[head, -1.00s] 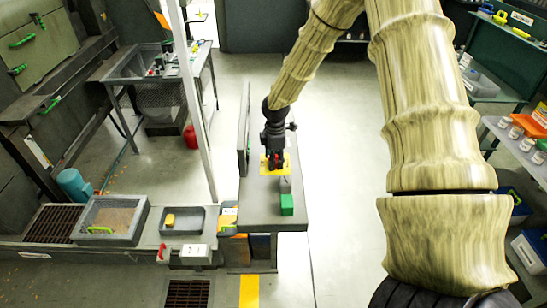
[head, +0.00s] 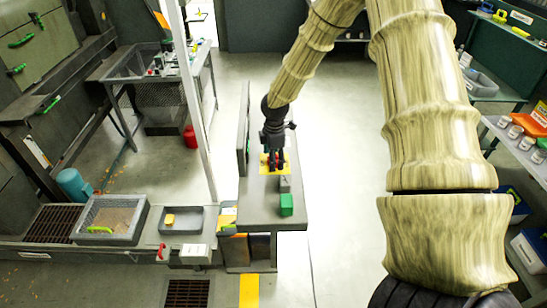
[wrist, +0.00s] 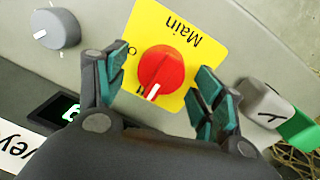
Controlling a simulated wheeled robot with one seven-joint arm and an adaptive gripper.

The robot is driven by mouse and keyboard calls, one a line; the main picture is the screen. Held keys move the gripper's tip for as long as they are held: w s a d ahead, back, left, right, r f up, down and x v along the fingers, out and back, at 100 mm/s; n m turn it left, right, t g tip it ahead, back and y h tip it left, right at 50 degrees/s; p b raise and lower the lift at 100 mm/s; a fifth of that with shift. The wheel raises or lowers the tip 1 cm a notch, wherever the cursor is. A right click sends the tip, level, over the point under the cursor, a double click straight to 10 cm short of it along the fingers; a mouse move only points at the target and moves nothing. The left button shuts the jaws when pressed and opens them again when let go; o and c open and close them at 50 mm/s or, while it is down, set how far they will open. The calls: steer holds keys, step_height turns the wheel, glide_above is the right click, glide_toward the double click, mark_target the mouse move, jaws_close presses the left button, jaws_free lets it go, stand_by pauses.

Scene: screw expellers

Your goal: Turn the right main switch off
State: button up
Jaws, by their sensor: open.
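The main switch is a red round knob (wrist: 161,70) with a white mark, on a yellow plate (wrist: 192,22) labelled "Main". In the wrist view the white mark points to the lower left. My gripper (wrist: 160,80) is open, with one finger on each side of the knob. Whether the fingers touch it, I cannot tell. The left finger hides part of the plate's lettering. In the head view my gripper (head: 275,163) is over the yellow plate (head: 265,170) on the grey console, and little of the knob shows.
A grey dial (wrist: 56,29) and a lit green display (wrist: 69,110) lie left of the plate in the wrist view. An upright panel (head: 243,130) borders the console's left side.

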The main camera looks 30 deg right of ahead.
step_height(320, 180, up, 12)
steer(key=shift+s+f, duration=0.2)
steer(key=shift+s, duration=0.2)
steer(key=shift+a, duration=0.15)
stand_by(0.5)
